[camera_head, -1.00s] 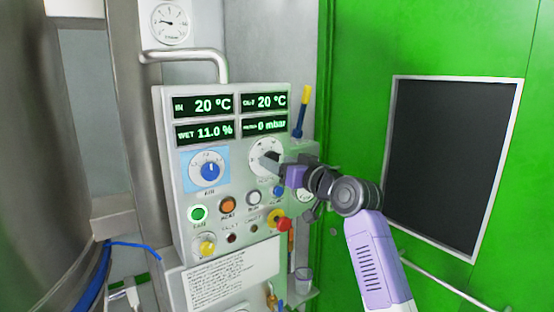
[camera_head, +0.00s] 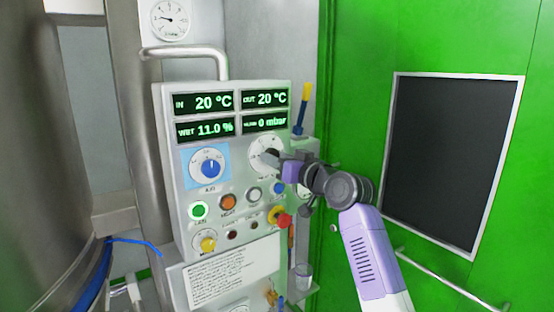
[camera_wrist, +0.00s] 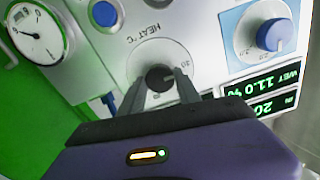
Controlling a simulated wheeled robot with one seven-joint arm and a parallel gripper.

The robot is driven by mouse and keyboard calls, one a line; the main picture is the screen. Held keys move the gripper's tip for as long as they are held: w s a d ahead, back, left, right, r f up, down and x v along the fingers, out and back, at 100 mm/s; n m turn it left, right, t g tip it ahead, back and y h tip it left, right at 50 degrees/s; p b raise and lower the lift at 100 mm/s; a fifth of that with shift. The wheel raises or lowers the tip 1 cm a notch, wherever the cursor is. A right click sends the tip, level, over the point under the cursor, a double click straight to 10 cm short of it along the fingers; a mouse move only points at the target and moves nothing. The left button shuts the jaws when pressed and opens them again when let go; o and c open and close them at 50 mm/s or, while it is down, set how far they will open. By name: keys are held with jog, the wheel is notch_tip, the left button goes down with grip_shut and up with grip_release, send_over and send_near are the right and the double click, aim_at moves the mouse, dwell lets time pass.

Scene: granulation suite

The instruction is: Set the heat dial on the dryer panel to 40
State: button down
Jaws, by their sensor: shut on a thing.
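The dryer panel (camera_head: 232,150) is a pale upright box with green readouts, lamps and dials. Its heat dial (camera_wrist: 147,54) has a white round scale lettered HEAT °C, upside down in the wrist view. The dial's dark knob (camera_wrist: 159,76) carries a short pale mark, but I cannot read its setting surely. My gripper (camera_wrist: 161,83) is shut on this knob, one finger on each side. In the head view my gripper (camera_head: 275,158) reaches the dial from the right and hides most of its lower right; the scale's upper left (camera_head: 259,145) shows.
A blue-knobbed air dial (camera_head: 209,167) is left of the heat dial. Below are lit buttons, a yellow knob (camera_head: 208,244) and a red emergency button (camera_head: 285,221). A green door (camera_head: 430,50) with a dark window stands right. A steel vessel (camera_head: 40,130) stands left.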

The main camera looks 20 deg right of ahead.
jog(key=shift+m, duration=0.3)
jog(key=m+p, duration=0.6)
jog(key=m, duration=0.4)
jog(key=shift+m, duration=0.4)
jog(key=shift+d, duration=0.1)
jog(key=c, duration=0.9)
grip_release()
jog(key=shift+o, duration=0.2)
